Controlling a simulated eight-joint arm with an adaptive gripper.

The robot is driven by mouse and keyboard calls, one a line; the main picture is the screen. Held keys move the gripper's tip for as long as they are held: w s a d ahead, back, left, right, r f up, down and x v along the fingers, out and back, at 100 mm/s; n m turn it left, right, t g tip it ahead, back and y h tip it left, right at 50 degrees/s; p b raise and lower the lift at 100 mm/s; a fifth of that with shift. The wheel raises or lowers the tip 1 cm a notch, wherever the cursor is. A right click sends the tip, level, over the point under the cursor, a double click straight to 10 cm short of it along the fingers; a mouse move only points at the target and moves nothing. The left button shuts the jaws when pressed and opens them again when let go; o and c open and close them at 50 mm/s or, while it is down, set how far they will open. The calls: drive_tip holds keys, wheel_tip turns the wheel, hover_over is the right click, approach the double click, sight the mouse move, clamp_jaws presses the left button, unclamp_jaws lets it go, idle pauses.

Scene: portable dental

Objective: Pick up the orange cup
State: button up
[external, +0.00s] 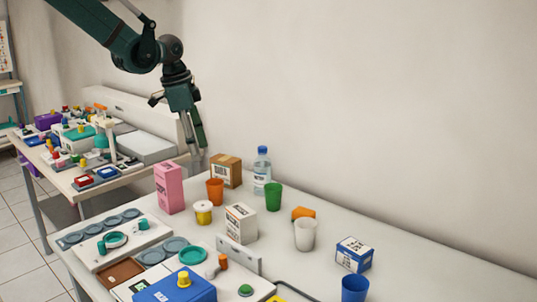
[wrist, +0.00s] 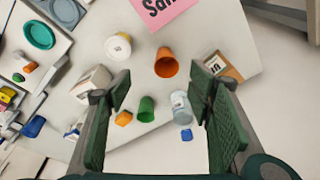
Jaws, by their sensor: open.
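The orange cup (external: 215,190) stands upright on the white table, between the pink box and the cardboard box. In the wrist view the orange cup (wrist: 167,64) shows from above, ahead of and between my fingers, with nothing touching it. My gripper (external: 199,148) is above the table, behind and a little left of the cup in the external view. It is open and empty; both green fingers show wide apart in the wrist view (wrist: 167,92).
Near the cup stand the pink box (external: 169,187), a cardboard box (external: 226,170), a yellow-and-white can (external: 203,212), a water bottle (external: 262,170), a green cup (external: 273,197) and a white box (external: 241,222). A white cup (external: 305,234) and blue cup (external: 354,288) are farther right.

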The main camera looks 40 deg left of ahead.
drive_tip(key=m+p, duration=0.1)
hover_over(215, 183)
drive_tip(key=s+d, duration=0.1)
drive_tip(key=s, duration=0.1)
drive_tip(key=s+a+x, duration=0.1)
drive_tip(key=x, duration=0.5)
drive_tip(key=shift+s+d+g, duration=0.15)
drive_tip(key=shift+d+g, duration=0.25)
drive_tip(key=shift+d+f, duration=0.1)
drive_tip(key=shift+f, duration=1.1)
drive_tip(key=shift+f, duration=0.1)
drive_tip(key=shift+w+d+f, duration=0.1)
drive_tip(key=shift+w+f, duration=0.05)
drive_tip(key=shift+f, duration=1.1)
drive_tip(key=shift+w+d+f, duration=0.1)
drive_tip(key=shift+w+f, duration=0.1)
drive_tip(key=shift+f, duration=1.05)
drive_tip(key=c, duration=0.8)
